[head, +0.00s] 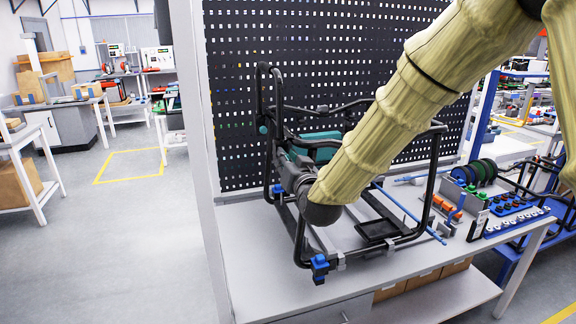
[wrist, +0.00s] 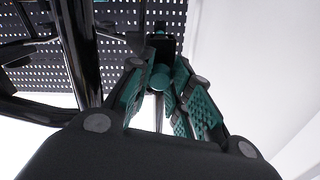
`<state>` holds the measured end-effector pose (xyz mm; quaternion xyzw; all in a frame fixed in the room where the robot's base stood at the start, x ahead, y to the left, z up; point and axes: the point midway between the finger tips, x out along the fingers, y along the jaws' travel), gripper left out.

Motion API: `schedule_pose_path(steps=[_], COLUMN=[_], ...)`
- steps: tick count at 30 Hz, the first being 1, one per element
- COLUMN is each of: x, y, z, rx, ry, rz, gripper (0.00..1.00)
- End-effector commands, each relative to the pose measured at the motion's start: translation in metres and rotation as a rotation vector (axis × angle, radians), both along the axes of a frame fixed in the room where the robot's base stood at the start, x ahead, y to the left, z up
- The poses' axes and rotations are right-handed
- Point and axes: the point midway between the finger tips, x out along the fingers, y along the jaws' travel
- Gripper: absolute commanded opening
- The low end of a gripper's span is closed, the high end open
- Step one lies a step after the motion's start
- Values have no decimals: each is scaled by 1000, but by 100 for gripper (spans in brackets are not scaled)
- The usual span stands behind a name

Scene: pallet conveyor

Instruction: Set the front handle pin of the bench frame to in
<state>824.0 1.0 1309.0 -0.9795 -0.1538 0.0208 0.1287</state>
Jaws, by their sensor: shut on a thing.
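The bench frame (head: 440,160) is a black tube frame standing on the grey table. My gripper (wrist: 160,82) is at the frame's left side in the head view, behind the end of my arm. In the wrist view its teal fingers are closed on a small round teal knob, the handle pin (wrist: 159,76), with a black part just beyond it. A teal knob also shows on the frame's left upright in the head view (head: 262,129); I cannot tell if it is the same one. How far the pin sits in is hidden.
A black pegboard (head: 240,90) stands close behind the frame. Blue clamps (head: 319,266) sit at the frame's foot. Blue rods, spools and small parts (head: 510,213) lie on the table's right. The floor at left (head: 120,240) is clear.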

Motion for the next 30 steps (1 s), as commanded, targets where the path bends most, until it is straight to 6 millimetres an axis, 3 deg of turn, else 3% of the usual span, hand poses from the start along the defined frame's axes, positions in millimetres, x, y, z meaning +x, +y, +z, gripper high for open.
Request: schedule_pose_path(steps=[11,12,15,26,30], x=[8,8,7,5,-5], y=[2,2,2,1,-2], z=[3,3,2,1,0], rx=[1,2,1,1,1], ry=[-5,-6,-5,-2,0], rz=[-1,-2,-1,-1,0], gripper=[0,26,44,44,44])
